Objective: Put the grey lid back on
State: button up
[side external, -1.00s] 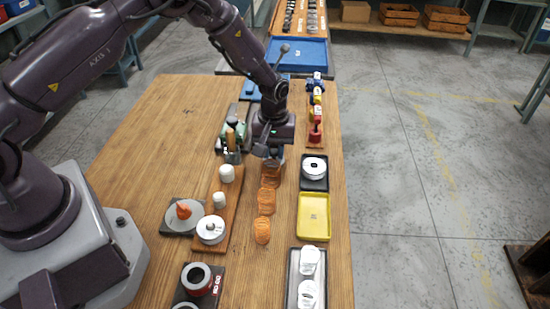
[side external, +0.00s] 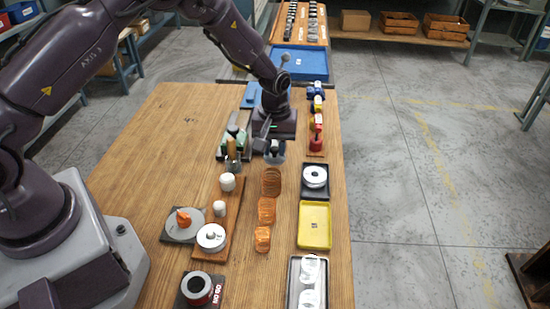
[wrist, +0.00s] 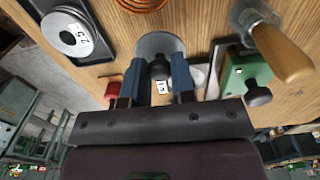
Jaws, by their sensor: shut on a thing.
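My gripper (side external: 273,146) is above the back middle of the wooden table. In the wrist view its two blue-grey fingers (wrist: 158,80) are shut on the dark knob (wrist: 160,67) of the grey lid (wrist: 158,42). The lid also shows as a grey patch (side external: 275,158) under my gripper in the side view. It looks to be held above the table, but its exact height is hard to tell. A pale round thing (wrist: 202,74) is partly hidden behind a finger; I cannot tell whether it is the lid's container.
Orange coils (side external: 267,210) stand in a row in front of my gripper. A green device with a wooden handle (side external: 232,146) is close on the left. A black tray with a white spool (side external: 315,177), a yellow tray (side external: 314,240) and red, yellow and blue pieces (side external: 317,120) line the right.

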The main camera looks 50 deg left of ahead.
notch_tip(320, 180, up, 10)
jog(key=w+a, duration=0.5)
jog(key=w, duration=0.2)
jog(key=w+a, duration=0.5)
jog(key=a, duration=0.3)
jog(key=shift+s+f, duration=0.15)
jog(key=shift+f, duration=4.85)
jog(key=shift+f, duration=0.5)
jog(key=o, duration=1.1)
jog(key=shift+o, duration=0.2)
